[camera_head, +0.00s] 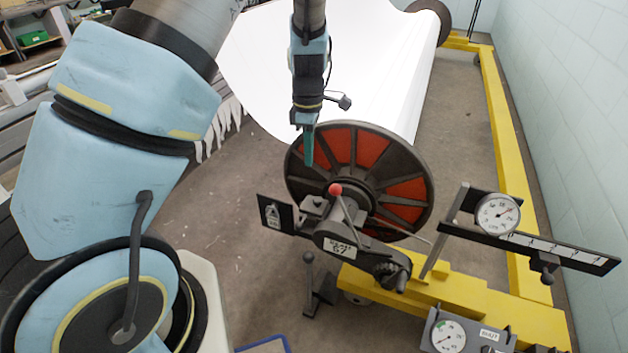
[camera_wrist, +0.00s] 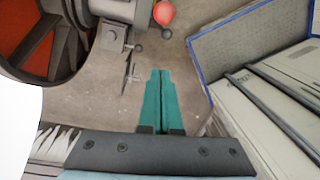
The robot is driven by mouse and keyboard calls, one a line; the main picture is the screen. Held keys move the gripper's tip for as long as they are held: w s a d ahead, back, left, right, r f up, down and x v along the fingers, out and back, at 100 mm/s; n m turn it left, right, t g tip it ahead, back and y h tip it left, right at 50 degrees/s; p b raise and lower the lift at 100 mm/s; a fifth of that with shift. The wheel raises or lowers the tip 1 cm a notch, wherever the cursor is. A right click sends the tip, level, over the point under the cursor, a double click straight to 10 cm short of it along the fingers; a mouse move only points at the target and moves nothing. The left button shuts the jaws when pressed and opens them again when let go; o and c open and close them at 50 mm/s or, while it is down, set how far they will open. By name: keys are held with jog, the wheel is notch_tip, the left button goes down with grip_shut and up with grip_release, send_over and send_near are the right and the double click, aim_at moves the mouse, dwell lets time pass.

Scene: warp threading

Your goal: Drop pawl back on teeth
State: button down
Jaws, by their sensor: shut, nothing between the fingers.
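My gripper (camera_head: 308,160) hangs fingers-down in front of the beam's spoked flange, its teal fingers shut and empty. In the wrist view the closed fingers (camera_wrist: 160,75) lie over bare floor, apart from the red knob (camera_wrist: 163,13). The red knob (camera_head: 335,189) tops a lever on the dark ratchet housing (camera_head: 340,240), below and right of my gripper in the head view. A small dark toothed part (camera_head: 388,272) sits at the housing's right end. I cannot clearly make out the pawl or whether it touches the teeth.
The red-and-black flange (camera_head: 410,187) ends a large white roll (camera_head: 360,60). A yellow frame (camera_head: 510,190) runs along the right wall. A dial gauge (camera_head: 497,213) stands on a black bar at right. A blue-edged grey panel (camera_wrist: 250,45) stands right of the fingers.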

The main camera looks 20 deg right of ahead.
jog(key=shift+f, duration=0.1)
notch_tip(320, 180, down, 10)
jog(key=shift+s+d+r+p, duration=0.4)
jog(key=shift+s+d+p, duration=0.15)
jog(key=shift+s+d, duration=0.2)
jog(key=shift+s+d+r+p, duration=0.4)
jog(key=shift+s+d+p, duration=0.2)
jog(key=shift+d, duration=0.15)
jog(key=shift+s+d, duration=0.1)
